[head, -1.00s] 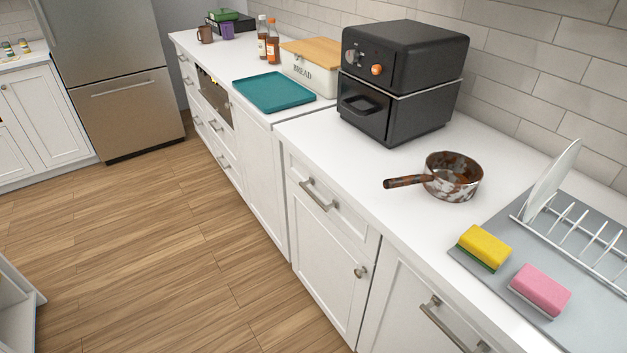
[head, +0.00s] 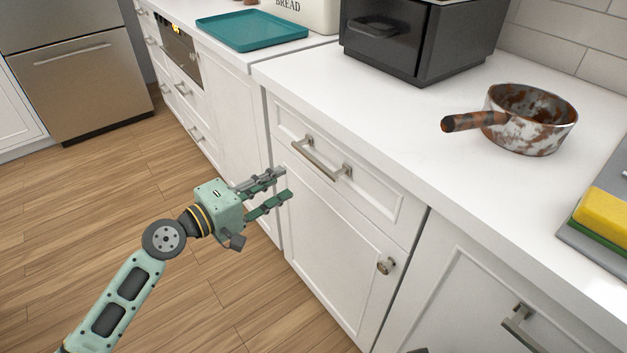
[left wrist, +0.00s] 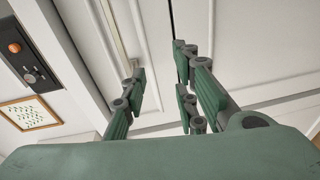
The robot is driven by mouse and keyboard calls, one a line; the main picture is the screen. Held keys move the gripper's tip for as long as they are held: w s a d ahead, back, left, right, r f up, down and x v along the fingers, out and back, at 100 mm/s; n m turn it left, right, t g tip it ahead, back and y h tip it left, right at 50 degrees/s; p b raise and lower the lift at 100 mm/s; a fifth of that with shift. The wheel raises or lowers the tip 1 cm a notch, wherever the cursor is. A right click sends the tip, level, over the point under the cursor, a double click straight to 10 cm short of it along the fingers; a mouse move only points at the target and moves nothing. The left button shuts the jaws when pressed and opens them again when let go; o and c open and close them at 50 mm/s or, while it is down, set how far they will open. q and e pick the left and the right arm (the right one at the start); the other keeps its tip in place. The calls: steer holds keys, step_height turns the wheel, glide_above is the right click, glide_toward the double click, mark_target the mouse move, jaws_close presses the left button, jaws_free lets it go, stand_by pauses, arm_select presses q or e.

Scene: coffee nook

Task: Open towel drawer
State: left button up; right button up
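A white drawer front (head: 378,192) with a horizontal metal bar handle (head: 322,158) is closed under the counter, above a cabinet door. No label or towel shows, so I cannot tell whether it is the towel drawer. My left gripper (head: 285,184) is in front of the cabinet, a little left of and below that handle. Its green and grey fingers are apart, with nothing between them. The left wrist view shows the same open fingers (left wrist: 160,100) against white cabinet panels. My right gripper cannot be made out.
A cabinet door (head: 330,250) with a round knob (head: 385,265) is below the drawer. Another handle (head: 520,325) is at the lower right. A rusty pan (head: 535,125), a black oven (head: 410,45) and a teal tray (head: 252,30) are on the counters. The wooden floor (head: 120,200) at left is clear.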

mark_target(311, 161)
arm_select(q)
step_height(311, 161, up, 4)
steer(key=s+d+g+h, duration=0.1)
steer(key=s+d+h, duration=0.1)
steer(key=d, duration=0.1)
steer(key=shift+m, duration=0.3)
steer(key=x, duration=0.7)
steer(key=shift+d+r, duration=0.15)
steer(key=shift+r, duration=0.1)
arm_select(e)
steer(key=shift+s+r, duration=0.1)
steer(key=shift+r, duration=0.65)
arm_select(q)
steer(key=shift+c, duration=0.6)
jaws_close()
